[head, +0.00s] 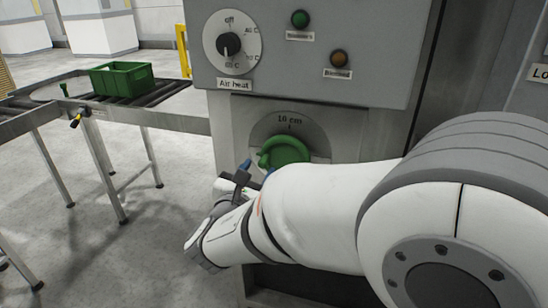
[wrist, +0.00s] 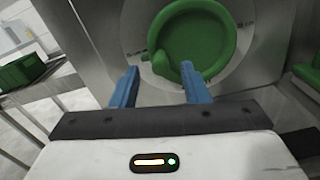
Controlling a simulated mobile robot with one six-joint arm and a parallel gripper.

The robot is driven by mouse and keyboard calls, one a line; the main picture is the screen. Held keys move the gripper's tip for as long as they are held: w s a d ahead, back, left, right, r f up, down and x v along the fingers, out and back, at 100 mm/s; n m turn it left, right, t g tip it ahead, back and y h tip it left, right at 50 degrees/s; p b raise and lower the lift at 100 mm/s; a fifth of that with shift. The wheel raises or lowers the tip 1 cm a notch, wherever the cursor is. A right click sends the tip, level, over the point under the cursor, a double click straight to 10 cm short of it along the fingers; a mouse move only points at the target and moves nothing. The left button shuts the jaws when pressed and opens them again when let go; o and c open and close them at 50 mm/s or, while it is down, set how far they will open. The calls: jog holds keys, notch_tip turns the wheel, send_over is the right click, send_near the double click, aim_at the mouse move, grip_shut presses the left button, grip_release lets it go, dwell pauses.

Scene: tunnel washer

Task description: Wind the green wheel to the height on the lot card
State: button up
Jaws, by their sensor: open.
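The green wheel (head: 286,150) sits on the front of the grey machine, in front of a round dial plate (head: 290,121) marked "10 cm". In the wrist view the wheel (wrist: 205,35) fills the upper middle, with a green knob (wrist: 161,64) at its lower left rim. My gripper (wrist: 158,76) is open, its two blue fingers apart on either side of the knob in that picture. I cannot tell whether they touch it. In the head view my gripper (head: 255,169) is just left of the wheel, and my arm hides the area below. A label beginning "Lo" (head: 540,73) is cut off at the right edge.
Above the wheel is a grey panel (head: 365,89) with an "Air heat" knob (head: 229,44), a green lamp (head: 300,18) and an amber lamp (head: 338,58). A roller conveyor (head: 150,88) with a green crate (head: 122,79) stands at left. Floor below it is clear.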

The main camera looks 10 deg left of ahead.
jog(key=shift+w+d, duration=0.1)
jog(key=shift+w, duration=1.05)
grip_shut()
